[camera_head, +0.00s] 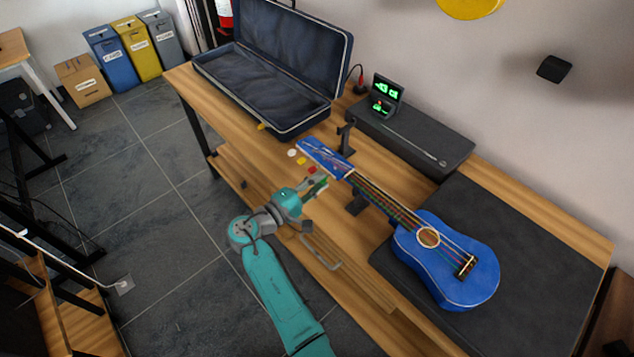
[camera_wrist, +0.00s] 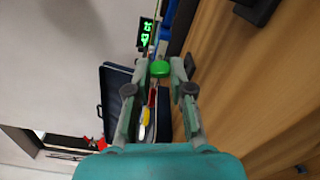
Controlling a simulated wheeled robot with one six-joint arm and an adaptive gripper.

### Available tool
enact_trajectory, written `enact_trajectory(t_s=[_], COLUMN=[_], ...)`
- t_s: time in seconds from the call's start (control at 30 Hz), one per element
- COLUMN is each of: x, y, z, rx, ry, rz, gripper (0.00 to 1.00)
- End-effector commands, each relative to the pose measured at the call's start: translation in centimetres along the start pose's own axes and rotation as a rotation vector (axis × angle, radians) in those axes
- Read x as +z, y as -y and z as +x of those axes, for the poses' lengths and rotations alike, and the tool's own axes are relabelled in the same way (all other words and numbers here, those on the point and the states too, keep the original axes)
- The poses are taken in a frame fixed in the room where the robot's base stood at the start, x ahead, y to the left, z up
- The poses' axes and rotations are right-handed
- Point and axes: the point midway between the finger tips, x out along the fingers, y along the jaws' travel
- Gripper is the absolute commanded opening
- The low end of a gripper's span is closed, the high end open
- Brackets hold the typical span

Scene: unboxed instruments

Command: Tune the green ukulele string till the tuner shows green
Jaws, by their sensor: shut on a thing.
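A blue ukulele (camera_head: 455,275) lies with its body on a dark mat and its neck on a support, headstock toward the back left. White, yellow and red tuning pegs (camera_head: 301,161) stick out along the headstock's near side. My gripper (camera_head: 319,185) is at the pegs nearest the neck. In the wrist view my gripper (camera_wrist: 159,72) is shut on a green tuning peg (camera_wrist: 159,69), between its two fingertips. The tuner (camera_head: 385,95) stands behind the headstock, with green marks lit on its dark screen; the screen also shows green in the wrist view (camera_wrist: 146,33). Its reading is too small to make out.
An open dark instrument case (camera_head: 262,95) lies at the table's back left. A long dark box (camera_head: 425,140) with a thin rod on it sits behind the neck. The dark mat (camera_head: 540,270) covers the right end. A drawer handle (camera_head: 320,252) is on the table's near side.

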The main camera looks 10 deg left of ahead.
Motion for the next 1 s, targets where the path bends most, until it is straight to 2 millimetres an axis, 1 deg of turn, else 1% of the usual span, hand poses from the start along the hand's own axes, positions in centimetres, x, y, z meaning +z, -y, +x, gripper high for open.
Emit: enact_trajectory(t_s=[0.2,0.5,0.73,1.0], x=[-0.03,-0.02,0.00,0.01], y=[0.00,0.04,0.07,0.08], z=[-0.02,-0.02,-0.02,-0.01], rx=[0.001,0.001,0.001,0.000], ry=[-0.001,-0.001,-0.001,-0.001], rz=[-0.204,-0.449,-0.575,-0.643], gripper=[0.00,0.00,0.00,0.00])
